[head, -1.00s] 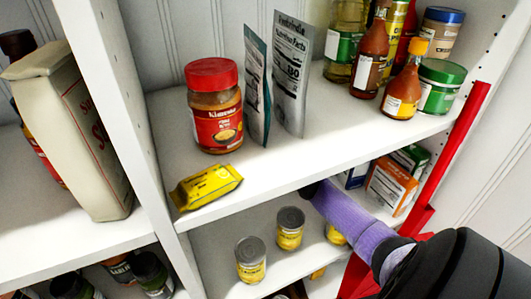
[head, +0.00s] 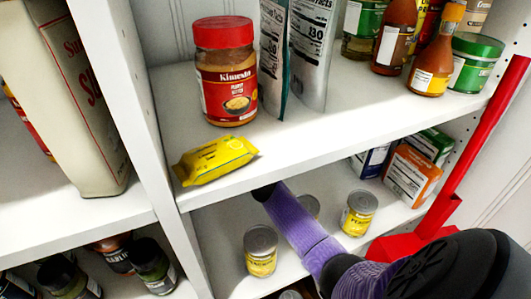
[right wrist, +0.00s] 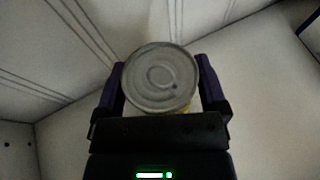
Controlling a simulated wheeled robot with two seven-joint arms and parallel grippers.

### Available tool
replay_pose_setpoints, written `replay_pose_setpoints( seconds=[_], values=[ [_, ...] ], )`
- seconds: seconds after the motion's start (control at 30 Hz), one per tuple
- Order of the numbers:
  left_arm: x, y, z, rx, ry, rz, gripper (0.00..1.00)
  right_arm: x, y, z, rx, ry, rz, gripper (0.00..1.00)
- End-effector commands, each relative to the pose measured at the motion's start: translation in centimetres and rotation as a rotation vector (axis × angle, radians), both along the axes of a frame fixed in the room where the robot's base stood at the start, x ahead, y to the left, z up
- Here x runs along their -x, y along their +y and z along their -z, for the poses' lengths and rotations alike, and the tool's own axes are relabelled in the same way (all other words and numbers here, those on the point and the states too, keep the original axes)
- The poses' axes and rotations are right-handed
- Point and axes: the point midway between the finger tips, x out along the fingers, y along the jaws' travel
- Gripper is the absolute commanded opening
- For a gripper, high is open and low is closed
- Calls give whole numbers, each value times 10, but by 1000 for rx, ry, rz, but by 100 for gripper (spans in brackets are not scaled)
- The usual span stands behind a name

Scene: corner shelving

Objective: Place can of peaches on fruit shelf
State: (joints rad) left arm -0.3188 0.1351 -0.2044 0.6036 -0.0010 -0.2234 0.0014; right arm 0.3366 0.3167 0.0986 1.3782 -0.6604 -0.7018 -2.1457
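In the right wrist view a can (right wrist: 160,78) with a bare metal top sits between the two fingers of my right gripper (right wrist: 163,88). The fingers are close against its sides; its label is almost hidden. In the head view my right arm reaches in under the middle shelf (head: 330,148), and the board hides the gripper and this can. On the lower shelf stand a yellow-labelled can (head: 261,251) left of the arm, another yellow-labelled can (head: 357,214) right of it, and a can (head: 309,206) mostly behind the arm. I cannot tell which shelf is the fruit shelf.
The middle shelf holds a peanut butter jar (head: 225,75), a yellow packet (head: 215,160), standing pouches and several bottles. Boxes (head: 412,175) stand at the right of the lower shelf. A large carton (head: 65,90) stands on the left shelf, with dark jars (head: 150,262) below.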

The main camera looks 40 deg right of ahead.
Motion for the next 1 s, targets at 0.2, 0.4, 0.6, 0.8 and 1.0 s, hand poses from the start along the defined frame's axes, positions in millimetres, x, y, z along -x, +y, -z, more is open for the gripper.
replay_pose_setpoints(
  seconds=[0.2, 0.4, 0.6, 0.8, 1.0],
  values=[
    [-2, -3, 0, 5, -5, -2, 59, 0, 0, 0, 0, 0, 0, 100],
    [-10, -7, -11, 11, -22, -4, 59, 10, 9, -8, -1, -1, -2, 100],
    [-26, -21, -35, 37, -60, -9, 59, 43, 38, -24, -2, 0, -2, 100],
    [-29, -25, -49, 43, -69, -6, 59, 73, 65, -35, -2, -1, 0, 100],
    [-27, -24, -53, 40, -65, -5, 59, 85, 76, -37, -1, -2, 2, 100]
  ],
)
